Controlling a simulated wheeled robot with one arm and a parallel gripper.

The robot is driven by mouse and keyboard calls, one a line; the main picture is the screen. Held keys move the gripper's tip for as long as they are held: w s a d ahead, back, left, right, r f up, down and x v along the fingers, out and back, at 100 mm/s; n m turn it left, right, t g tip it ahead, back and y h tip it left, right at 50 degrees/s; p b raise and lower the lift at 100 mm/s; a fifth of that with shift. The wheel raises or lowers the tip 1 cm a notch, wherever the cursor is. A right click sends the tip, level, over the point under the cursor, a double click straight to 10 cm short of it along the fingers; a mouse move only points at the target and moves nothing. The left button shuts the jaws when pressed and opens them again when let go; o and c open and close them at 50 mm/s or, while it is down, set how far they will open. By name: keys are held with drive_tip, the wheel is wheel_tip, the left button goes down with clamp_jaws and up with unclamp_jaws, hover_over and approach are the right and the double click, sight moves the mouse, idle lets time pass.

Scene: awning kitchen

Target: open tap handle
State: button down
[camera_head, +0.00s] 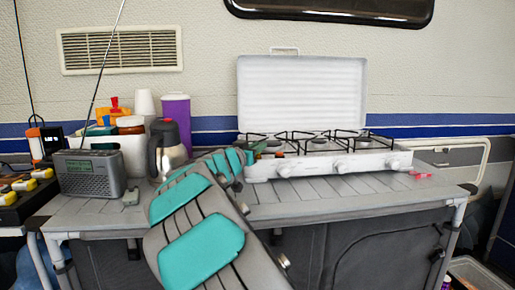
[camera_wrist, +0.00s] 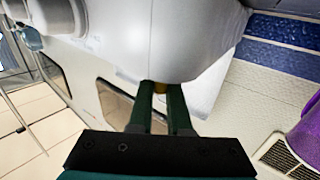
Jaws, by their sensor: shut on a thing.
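My gripper (camera_wrist: 160,95) has two dark green fingers close together in the wrist view. Their tips are shut on a small yellowish piece (camera_wrist: 160,87), which looks like the tap handle. Most of it is hidden by the fingers and by a large pale rounded body right above it. In the head view my arm reaches forward, and my gripper (camera_head: 256,150) is at the left end of the white camping stove (camera_head: 345,158). The tap handle cannot be made out clearly there.
The stove's lid (camera_head: 300,90) stands open. Left of my arm are a steel jug (camera_head: 166,150), a purple cup (camera_head: 177,118), and a grey radio (camera_head: 90,173) with a tall antenna. The slatted table (camera_head: 340,190) is clear in front of the stove.

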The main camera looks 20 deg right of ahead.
drive_tip(key=n+t+y+b, duration=0.1)
drive_tip(key=t+y+b, duration=0.1)
drive_tip(key=b, duration=0.1)
drive_tip(key=shift+s+f+n, duration=0.1)
drive_tip(key=shift+f+n, duration=0.15)
drive_tip(key=shift+n, duration=0.15)
drive_tip(key=n+t+y+b, duration=0.1)
drive_tip(key=b, duration=0.1)
drive_tip(key=n+t+y+b, duration=0.1)
drive_tip(key=b, duration=0.1)
drive_tip(key=shift+d+f+b, duration=0.1)
drive_tip(key=shift+f+b, duration=0.1)
drive_tip(key=shift+b, duration=0.1)
drive_tip(key=n+y+b, duration=0.1)
drive_tip(key=b, duration=0.2)
drive_tip(key=n+t+y+b, duration=0.1)
drive_tip(key=y+b, duration=0.1)
drive_tip(key=b, duration=0.1)
drive_tip(key=shift+r+t, duration=0.15)
drive_tip(key=shift+t, duration=0.15)
drive_tip(key=shift+r+n+t+y+b, duration=0.15)
drive_tip(key=shift+n+t+y+b, duration=0.15)
drive_tip(key=shift+n+y+b, duration=0.55)
drive_tip(key=shift+r+y+b, duration=0.3)
drive_tip(key=shift+y+b, duration=0.15)
drive_tip(key=shift+b, duration=0.05)
drive_tip(key=c, duration=0.9)
unclamp_jaws()
drive_tip(key=shift+f, duration=0.1)
drive_tip(key=shift+o, duration=0.2)
